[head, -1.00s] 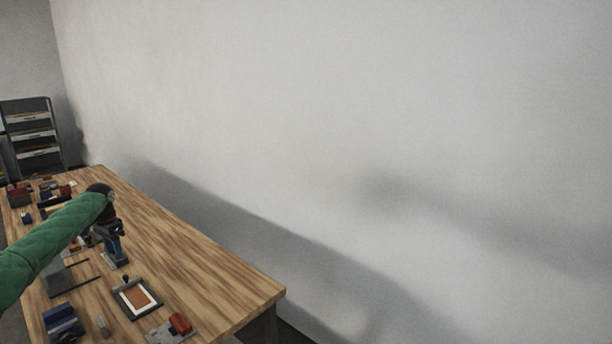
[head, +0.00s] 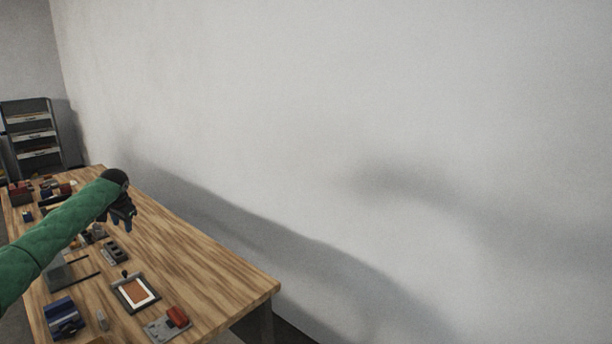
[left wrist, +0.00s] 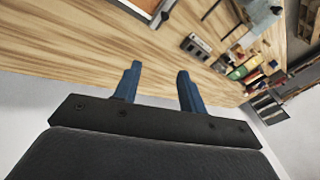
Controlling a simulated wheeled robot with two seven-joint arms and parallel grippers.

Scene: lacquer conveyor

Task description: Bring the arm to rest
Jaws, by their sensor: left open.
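My left arm, in a green sleeve, reaches in from the left of the head view over the wooden table. My left gripper (head: 124,219) hangs from its dark wrist above the table's back edge. In the left wrist view the gripper (left wrist: 157,88) shows two blue fingers standing apart, with nothing between them but wood surface behind. My right gripper is in neither view.
The wooden table (head: 215,283) holds a framed orange panel (head: 137,293), a red-topped block on a plate (head: 175,318), a blue device (head: 62,317) and a grey block with holes (head: 115,251). A wall stands behind. A shelf rack (head: 33,133) stands far left.

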